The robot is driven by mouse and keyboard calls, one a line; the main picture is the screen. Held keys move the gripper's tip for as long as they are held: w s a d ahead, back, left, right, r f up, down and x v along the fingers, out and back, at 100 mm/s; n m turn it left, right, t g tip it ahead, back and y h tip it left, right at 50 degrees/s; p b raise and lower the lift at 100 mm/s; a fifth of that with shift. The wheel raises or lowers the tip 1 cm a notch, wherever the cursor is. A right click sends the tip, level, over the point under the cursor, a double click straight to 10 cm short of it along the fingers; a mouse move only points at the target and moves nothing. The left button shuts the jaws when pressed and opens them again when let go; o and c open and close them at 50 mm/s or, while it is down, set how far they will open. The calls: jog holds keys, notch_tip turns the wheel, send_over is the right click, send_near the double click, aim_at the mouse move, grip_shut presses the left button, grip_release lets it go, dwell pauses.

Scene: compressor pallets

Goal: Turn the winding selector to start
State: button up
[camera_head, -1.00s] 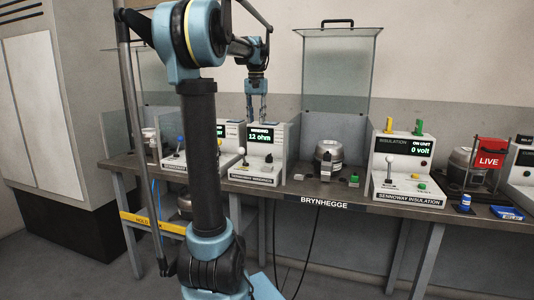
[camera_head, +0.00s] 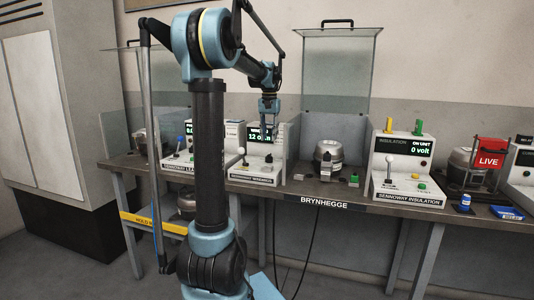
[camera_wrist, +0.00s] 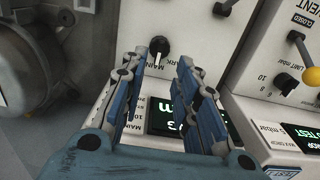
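The winding station (camera_head: 240,170) is a white box on the bench. Its screen (camera_head: 256,134) reads 12 ohm, partly covered by my gripper (camera_head: 269,133). In the wrist view a black selector knob (camera_wrist: 159,46) with a pale pointer mark sits on the white panel, with lettering like MAIN beside it; the other label is only partly legible. My gripper (camera_wrist: 158,62) has its two blue fingers spread apart, with nothing between them. The knob shows just beyond the fingertips, roughly between them. I cannot tell whether they touch the panel.
A clear raised guard (camera_head: 335,75) and a metal compressor (camera_head: 328,150) stand to the right. A yellow-knobbed lever (camera_wrist: 311,76) is at the right of the wrist view.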

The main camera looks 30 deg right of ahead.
aim_at(269, 154)
notch_tip(269, 154, down, 8)
jog(key=shift+r, duration=0.15)
jog(key=shift+c, duration=0.5)
grip_shut()
jog(key=shift+a, duration=0.1)
